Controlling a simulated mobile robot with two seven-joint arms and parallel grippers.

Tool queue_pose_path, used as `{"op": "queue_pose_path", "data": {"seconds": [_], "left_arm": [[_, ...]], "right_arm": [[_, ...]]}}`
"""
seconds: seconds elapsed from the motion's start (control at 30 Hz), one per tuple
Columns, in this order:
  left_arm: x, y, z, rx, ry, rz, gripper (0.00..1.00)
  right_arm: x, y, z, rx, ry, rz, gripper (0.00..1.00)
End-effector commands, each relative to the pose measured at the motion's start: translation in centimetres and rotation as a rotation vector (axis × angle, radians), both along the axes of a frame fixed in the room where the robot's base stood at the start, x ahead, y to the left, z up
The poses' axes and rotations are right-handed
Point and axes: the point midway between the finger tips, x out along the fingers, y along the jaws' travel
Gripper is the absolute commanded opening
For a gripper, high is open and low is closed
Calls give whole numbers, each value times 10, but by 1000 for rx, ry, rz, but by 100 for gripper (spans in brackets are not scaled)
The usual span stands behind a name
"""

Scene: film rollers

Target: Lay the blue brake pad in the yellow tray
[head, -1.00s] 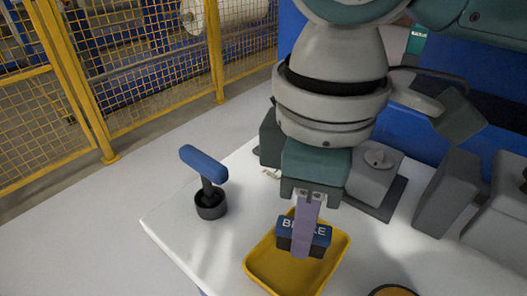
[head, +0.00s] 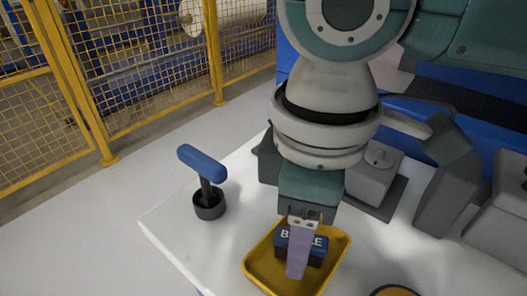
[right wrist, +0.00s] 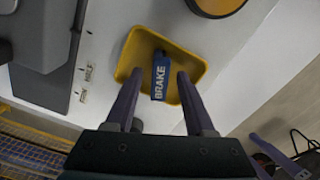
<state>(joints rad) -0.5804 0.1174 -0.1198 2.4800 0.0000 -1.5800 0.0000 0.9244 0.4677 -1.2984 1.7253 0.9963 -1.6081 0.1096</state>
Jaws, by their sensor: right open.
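The blue brake pad (head: 302,246), lettered BRAKE, is in the yellow tray (head: 258,272) on the white table. My right gripper (head: 296,274) points down over the tray, with one purple finger hiding part of the pad. In the right wrist view, the open fingers (right wrist: 158,76) are on either side of the blue pad (right wrist: 160,80), with gaps beside it.
A blue-handled tool (head: 203,163) stands in a black cup (head: 209,204) left of the tray. A grey block (head: 372,178) stands behind on a dark plate. The table's left edge is clear.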

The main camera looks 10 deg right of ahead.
Motion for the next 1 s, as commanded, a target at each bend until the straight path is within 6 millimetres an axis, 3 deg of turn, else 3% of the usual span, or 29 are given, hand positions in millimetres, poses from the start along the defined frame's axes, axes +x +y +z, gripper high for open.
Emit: {"op": "queue_pose_path", "data": {"seconds": [0.17, 0.6, 0.8, 1.0], "left_arm": [[0, -1, 4, -4, 0, 2, 100], [0, -1, 33, -2, -1, 2, 100], [0, 1, 36, 4, -2, -3, 100], [0, 2, 36, 7, -1, -5, 100]], "right_arm": [[1, 0, 12, 2, -2, 0, 54], [0, 1, 104, 2, -2, 0, 54], [0, 1, 122, 1, 0, -1, 54], [0, 1, 123, 0, 1, -1, 54]]}}
